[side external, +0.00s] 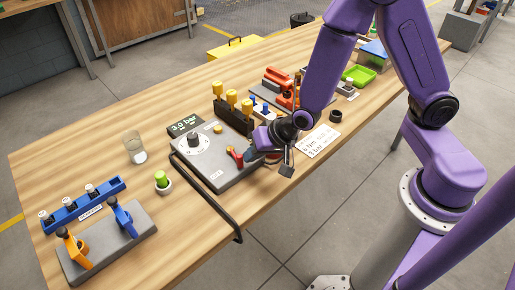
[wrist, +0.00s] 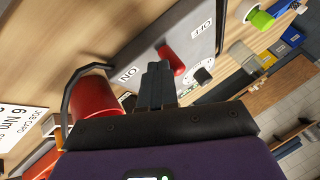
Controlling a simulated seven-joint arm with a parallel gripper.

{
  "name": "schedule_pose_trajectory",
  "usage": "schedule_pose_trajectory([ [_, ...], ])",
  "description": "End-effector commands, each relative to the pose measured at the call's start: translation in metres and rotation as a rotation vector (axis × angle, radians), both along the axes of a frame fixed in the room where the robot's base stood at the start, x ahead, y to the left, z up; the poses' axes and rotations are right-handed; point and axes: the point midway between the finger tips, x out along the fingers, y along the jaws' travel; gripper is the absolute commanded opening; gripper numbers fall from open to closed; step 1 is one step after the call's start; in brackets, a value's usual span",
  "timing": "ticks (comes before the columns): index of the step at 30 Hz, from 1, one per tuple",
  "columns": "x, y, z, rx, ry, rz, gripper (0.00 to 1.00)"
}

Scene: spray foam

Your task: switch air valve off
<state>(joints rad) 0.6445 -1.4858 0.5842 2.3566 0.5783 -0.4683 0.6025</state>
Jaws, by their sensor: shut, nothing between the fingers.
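The air valve's red lever (wrist: 172,60) sits on a grey panel box (side external: 212,172) between an ON label (wrist: 128,74) and an OFF label (wrist: 203,24). I cannot tell for certain which label it is set to. The lever (side external: 236,155) also shows in the side view, at the box's right end. My gripper (wrist: 156,72) is shut and empty. Its fingertips appear just beside the lever in the wrist view; whether they touch it is unclear. In the side view my wrist hides the fingertips.
A dial (side external: 193,144) and a 3.0 bar display (side external: 186,126) are on the box. A red cylinder (wrist: 94,100) stands close to my gripper. Yellow-topped tools (side external: 232,99) stand behind. A glass (side external: 134,147) stands left.

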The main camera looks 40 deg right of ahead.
Motion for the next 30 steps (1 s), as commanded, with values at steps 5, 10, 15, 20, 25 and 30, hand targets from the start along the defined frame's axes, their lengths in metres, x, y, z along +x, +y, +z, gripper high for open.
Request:
schedule_pose_trajectory([
  [5, -0.001, 0.011, 0.0, 0.0, -0.001, -0.102, 0.0],
  [10, 0.0, 0.022, 0.0, -0.001, 0.0, -0.217, 0.0],
  [15, 0.002, 0.033, 0.0, -0.001, -0.001, -0.35, 0.0],
  [20, 0.006, 0.043, 0.0, 0.0, -0.002, -0.484, 0.0],
  [25, 0.012, 0.053, 0.0, 0.001, -0.001, -0.627, 0.0],
  [30, 0.019, 0.063, 0.0, 0.001, -0.001, -0.769, 0.0],
])
